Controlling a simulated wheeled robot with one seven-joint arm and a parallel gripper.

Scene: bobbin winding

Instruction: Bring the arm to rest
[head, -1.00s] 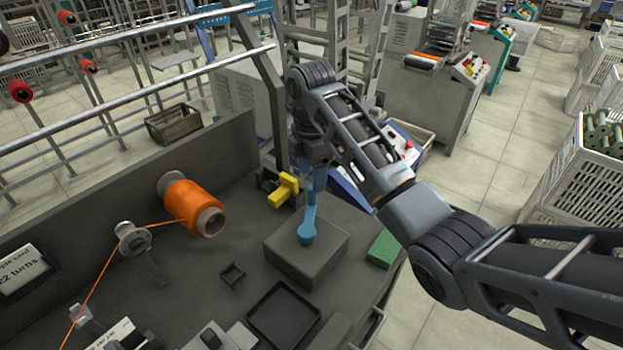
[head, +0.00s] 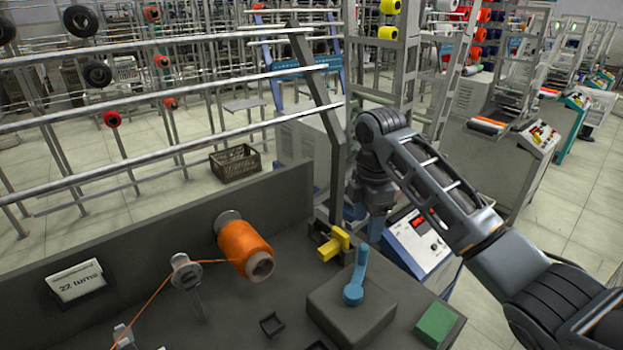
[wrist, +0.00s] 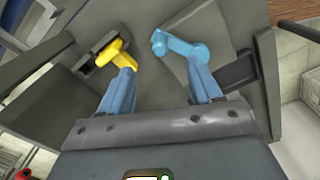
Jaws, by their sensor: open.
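My gripper (head: 375,226) hangs over the bench (head: 215,330), just behind and to the right of the blue crank handle (head: 355,276) in the head view. In the wrist view my gripper (wrist: 160,82) has its two blue fingers spread apart with nothing between them. The blue crank handle (wrist: 182,47) shows beyond the fingertips, on its grey block (head: 345,319). A yellow handle (head: 334,246) stands left of the gripper; in the wrist view the yellow handle (wrist: 119,52) lies beyond the left finger, overlapping its tip.
An orange thread spool (head: 245,248) sits on the bench at left, its thread running past a guide (head: 187,272). A "22 turns" card (head: 78,281) stands further left. A green block (head: 435,325) lies at the bench's right edge. Machines (head: 424,243) and racks stand behind.

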